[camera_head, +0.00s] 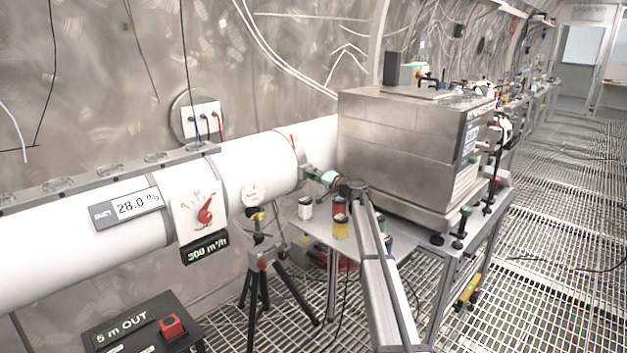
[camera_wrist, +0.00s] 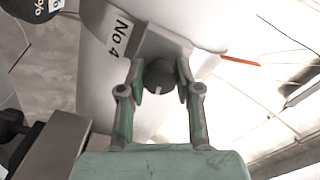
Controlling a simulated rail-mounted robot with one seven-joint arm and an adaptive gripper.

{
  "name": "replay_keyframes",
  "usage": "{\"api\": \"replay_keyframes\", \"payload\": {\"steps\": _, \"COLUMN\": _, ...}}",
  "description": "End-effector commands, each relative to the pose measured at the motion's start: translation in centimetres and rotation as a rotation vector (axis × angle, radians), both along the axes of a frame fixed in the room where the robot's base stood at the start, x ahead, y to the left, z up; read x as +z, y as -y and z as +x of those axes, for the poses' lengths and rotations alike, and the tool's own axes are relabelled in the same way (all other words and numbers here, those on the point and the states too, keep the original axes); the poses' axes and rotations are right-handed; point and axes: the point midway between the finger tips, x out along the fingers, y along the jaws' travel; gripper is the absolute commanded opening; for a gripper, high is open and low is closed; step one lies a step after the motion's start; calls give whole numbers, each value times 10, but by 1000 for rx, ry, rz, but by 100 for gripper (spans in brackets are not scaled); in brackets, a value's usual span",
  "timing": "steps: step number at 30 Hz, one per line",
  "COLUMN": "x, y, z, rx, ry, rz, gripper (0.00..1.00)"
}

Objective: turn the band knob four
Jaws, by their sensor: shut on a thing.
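The band knob four (camera_wrist: 159,74) is a dark round knob with a short pale mark. In the wrist view it sits on a grey band bracket (camera_wrist: 165,40), beside a white label reading "No 4" (camera_wrist: 116,36). My gripper (camera_wrist: 160,80) has a green body and grey fingers, one on each side of the knob, and is shut on it. In the head view my gripper (camera_head: 326,180) is at the grey band (camera_head: 305,177) near the right end of the white duct (camera_head: 255,160). The knob itself is too small or hidden there to make out.
A black tripod (camera_head: 265,265) stands below the duct.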

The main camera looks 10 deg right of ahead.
Motion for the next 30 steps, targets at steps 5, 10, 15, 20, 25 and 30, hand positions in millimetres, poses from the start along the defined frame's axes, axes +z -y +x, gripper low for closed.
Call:
{"api": "replay_keyframes", "payload": {"steps": 5, "x": -1, "y": 0, "z": 1, "rx": 0, "ry": -100, "rz": 136, "gripper": 0}}
{"api": "replay_keyframes", "payload": {"steps": 10, "x": 0, "y": 0, "z": 1, "rx": 0, "ry": -197, "rz": 264, "gripper": 0}}
{"api": "replay_keyframes", "payload": {"steps": 15, "x": 1, "y": 0, "z": 1, "rx": 0, "ry": -295, "rz": 394, "gripper": 0}}
{"api": "replay_keyframes", "payload": {"steps": 20, "x": 1, "y": 0, "z": 1, "rx": 1, "ry": -386, "rz": 516, "gripper": 0}}
{"api": "replay_keyframes", "payload": {"steps": 25, "x": 2, "y": 0, "z": 1, "rx": 1, "ry": -483, "rz": 645, "gripper": 0}}
{"api": "replay_keyframes", "payload": {"steps": 30, "x": 3, "y": 0, "z": 1, "rx": 1, "ry": -580, "rz": 775, "gripper": 0}}
